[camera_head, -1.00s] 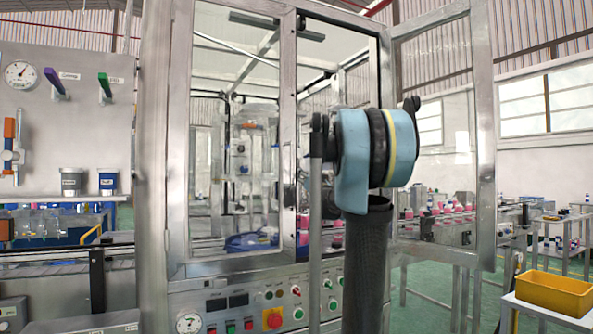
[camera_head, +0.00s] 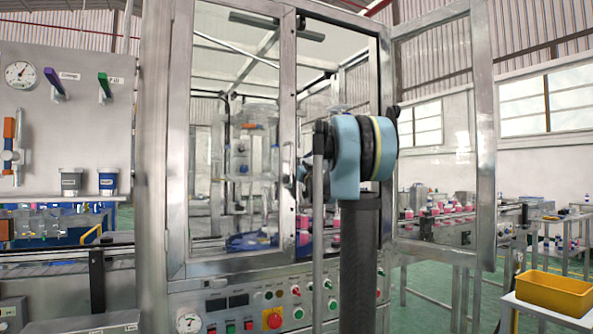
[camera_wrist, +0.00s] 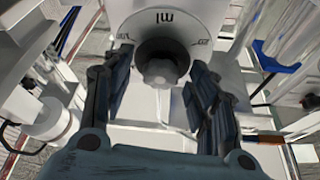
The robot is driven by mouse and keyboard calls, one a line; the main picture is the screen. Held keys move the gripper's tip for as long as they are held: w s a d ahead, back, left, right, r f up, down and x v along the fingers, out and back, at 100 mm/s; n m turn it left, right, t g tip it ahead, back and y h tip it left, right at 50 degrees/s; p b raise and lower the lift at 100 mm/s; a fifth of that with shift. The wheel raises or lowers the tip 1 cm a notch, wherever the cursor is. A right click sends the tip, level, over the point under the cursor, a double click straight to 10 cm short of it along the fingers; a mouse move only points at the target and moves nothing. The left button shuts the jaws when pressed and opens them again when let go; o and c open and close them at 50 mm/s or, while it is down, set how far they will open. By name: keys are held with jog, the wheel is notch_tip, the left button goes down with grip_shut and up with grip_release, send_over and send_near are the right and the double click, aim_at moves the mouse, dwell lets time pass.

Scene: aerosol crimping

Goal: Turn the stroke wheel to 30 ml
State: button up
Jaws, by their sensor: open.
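In the wrist view, the stroke wheel (camera_wrist: 160,68) is a grey round knob with a narrower hub in front. It sits below a white dial face (camera_wrist: 165,18) whose "ml" marking appears upside down. Small scale numbers at both sides of the dial are too blurred to read. My gripper (camera_wrist: 161,60) is open, with one dark finger on each side of the wheel. Gaps show between the fingers and the wheel. In the head view, my arm hides the gripper and the wheel.
The machine cabinet's metal frame (camera_head: 287,150) and open glass door (camera_head: 484,130) stand close around my arm. Clear tubes and a blue part (camera_wrist: 277,62) lie right of the dial. A control panel (camera_head: 260,300) is below. A yellow bin (camera_head: 553,292) stands at right.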

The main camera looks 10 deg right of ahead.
jog(key=shift+c, duration=0.3)
jog(key=c, duration=0.9)
jog(key=shift+o, duration=0.2)
jog(key=shift+d+r+n, duration=0.1)
jog(key=shift+n, duration=0.3)
jog(key=n+g+y, duration=0.1)
jog(key=n+y, duration=0.1)
jog(key=n, duration=0.2)
jog(key=n+g+y, duration=0.1)
jog(key=n+y, duration=0.1)
jog(key=n, duration=0.2)
jog(key=n+g+y, duration=0.1)
jog(key=n, duration=0.2)
jog(key=shift+w+d+r+n+y, duration=0.15)
jog(key=shift+w+d+n+y, duration=0.05)
jog(key=shift+d+n+y, duration=0.2)
jog(key=n+g, duration=0.1)
jog(key=n, duration=0.2)
jog(key=n+g+y, duration=0.1)
jog(key=n, duration=0.1)
jog(key=shift+d+r+n+y, duration=0.1)
jog(key=shift+r+n+y, duration=0.05)
jog(key=shift+n+y, duration=0.2)
jog(key=shift+r+n+g, duration=0.1)
jog(key=shift+n+g, duration=0.45)
jog(key=shift+n, duration=0.75)
jog(key=shift+r+n+g, duration=0.1)
jog(key=shift+n+g, duration=0.45)
jog(key=shift+n, duration=0.7)
